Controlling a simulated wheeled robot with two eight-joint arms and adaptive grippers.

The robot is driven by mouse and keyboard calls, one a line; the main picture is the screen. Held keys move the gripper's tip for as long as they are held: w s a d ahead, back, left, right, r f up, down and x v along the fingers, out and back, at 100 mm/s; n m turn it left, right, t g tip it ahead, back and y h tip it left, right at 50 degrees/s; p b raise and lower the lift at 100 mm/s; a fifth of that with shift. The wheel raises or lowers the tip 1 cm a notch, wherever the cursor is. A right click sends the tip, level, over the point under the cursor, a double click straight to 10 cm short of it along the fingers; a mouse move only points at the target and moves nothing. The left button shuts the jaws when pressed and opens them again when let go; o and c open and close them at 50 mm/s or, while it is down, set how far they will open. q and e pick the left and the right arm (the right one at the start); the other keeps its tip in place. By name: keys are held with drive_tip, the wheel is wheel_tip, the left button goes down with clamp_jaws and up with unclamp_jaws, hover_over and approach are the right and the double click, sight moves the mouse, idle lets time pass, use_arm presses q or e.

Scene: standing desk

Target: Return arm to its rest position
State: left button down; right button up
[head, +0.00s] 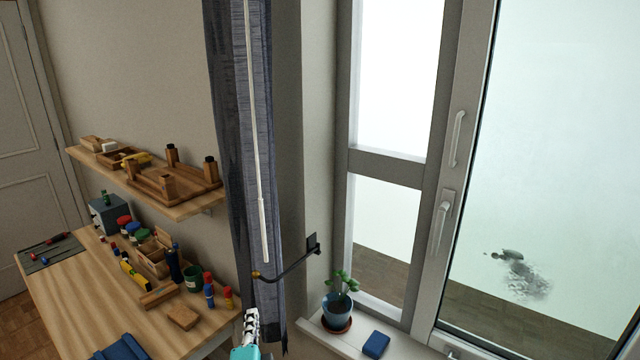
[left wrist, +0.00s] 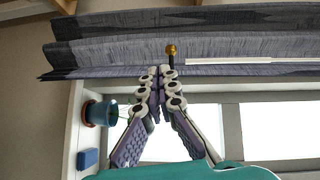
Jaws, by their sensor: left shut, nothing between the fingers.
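My left gripper (head: 251,318) shows at the bottom middle of the head view, in front of the lower end of the dark curtain (head: 240,150). In the left wrist view its two fingers (left wrist: 160,72) meet at the tips, shut with nothing between them. A dark curved hook arm (head: 290,268) with a yellow knob reaches from the wall to the curtain. The knob (left wrist: 171,49) appears just past the fingertips in the left wrist view; I cannot tell whether they touch. A white rod (head: 256,130) hangs along the curtain. My right gripper is not in view.
A wooden workbench (head: 75,290) with several tools and jars stands at the left, under a wall shelf (head: 190,208). On the windowsill (head: 345,345) are a potted plant (head: 337,305) and a blue block (head: 376,344). The window (head: 540,150) at the right has a dark smudge.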

use_arm(q)
drive_tip(key=s+a+f+n+g+y, duration=0.25)
drive_tip(key=s+a+n+g, duration=0.2)
drive_tip(key=a+n, duration=0.25)
drive_tip(key=s+d+f+n+g+h, duration=0.2)
drive_tip(key=s+f+n, duration=0.1)
drive_tip(key=s, duration=0.3)
drive_tip(key=s+d+f+n+g+h, duration=0.2)
drive_tip(key=s+f+n+g+h, duration=0.1)
drive_tip(key=s, duration=0.4)
drive_tip(key=shift+s+d+n, duration=0.2)
drive_tip(key=shift+d+n, duration=0.15)
drive_tip(key=shift+n, duration=0.45)
